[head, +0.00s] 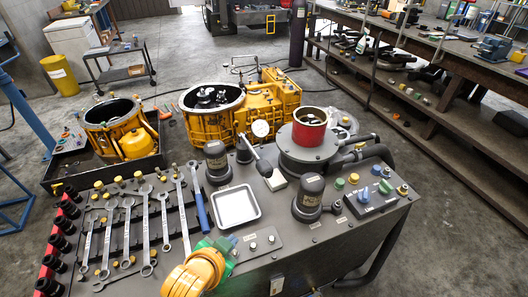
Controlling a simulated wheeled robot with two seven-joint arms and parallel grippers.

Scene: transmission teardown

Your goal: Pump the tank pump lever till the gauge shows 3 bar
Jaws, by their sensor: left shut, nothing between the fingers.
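The gauge (260,128) is a small white round dial behind the workbench's middle; its reading is too small to make out. Just below it, a thin lever with a black ball knob (264,168) slants down toward the front, and I take it for the pump lever. A dark round tank (307,154) with a red ring-shaped part on top stands to its right. My left gripper (226,243), green and blue-grey past an orange wrist, is low over the front of the bench. It is shut and empty, apart from the lever. My right gripper is not in view.
A white tray (235,207) lies between my left gripper and the lever. Several wrenches (126,230) and a blue-handled tool (202,210) lie to the left. Black capped cylinders (312,192) and a button box (369,198) stand to the right. Yellow transmission housings (265,105) sit behind.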

